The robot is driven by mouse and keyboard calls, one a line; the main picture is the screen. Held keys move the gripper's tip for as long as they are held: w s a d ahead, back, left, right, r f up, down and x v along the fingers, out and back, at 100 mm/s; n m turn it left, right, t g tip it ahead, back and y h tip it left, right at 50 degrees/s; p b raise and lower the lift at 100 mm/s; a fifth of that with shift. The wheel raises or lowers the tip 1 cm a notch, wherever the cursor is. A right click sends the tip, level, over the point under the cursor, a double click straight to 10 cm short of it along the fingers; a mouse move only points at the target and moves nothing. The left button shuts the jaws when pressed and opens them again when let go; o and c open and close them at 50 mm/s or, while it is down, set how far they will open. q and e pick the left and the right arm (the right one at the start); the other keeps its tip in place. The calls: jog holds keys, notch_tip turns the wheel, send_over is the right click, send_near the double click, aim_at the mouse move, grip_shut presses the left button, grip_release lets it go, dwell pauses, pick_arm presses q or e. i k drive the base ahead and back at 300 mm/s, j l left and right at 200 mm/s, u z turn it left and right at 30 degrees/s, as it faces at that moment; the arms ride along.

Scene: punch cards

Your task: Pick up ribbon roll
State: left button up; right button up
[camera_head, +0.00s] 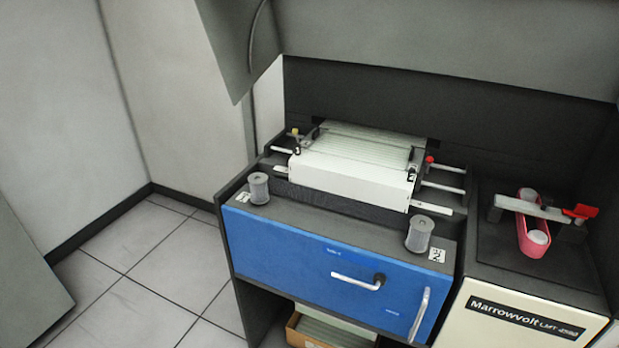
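No object is plainly marked as the ribbon roll. A pink elongated piece (525,237) holds two white round ends and lies on the dark top of the right-hand unit, under a grey bar with a red end. Two grey spools stand upright at the front of the blue-fronted machine: a left spool (259,188) and a right spool (420,234). Neither of my grippers is in view, and nothing is seen touching these things.
The blue front panel (300,258) carries two metal handles. A white printer-like unit (345,180) sits behind the spools, with rods at its sides. A raised grey cover (450,45) overhangs the back. A cardboard box (300,335) stands below. Tiled floor at left is clear.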

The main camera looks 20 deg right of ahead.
aim_at(258, 188)
jog(key=i+j+z, duration=0.15)
jog(key=j+z, duration=0.2)
jog(key=i+j+z, duration=0.15)
jog(key=z, duration=0.25)
jog(key=j+z, duration=0.75)
jog(key=i+j, duration=0.05)
jog(key=j, duration=0.05)
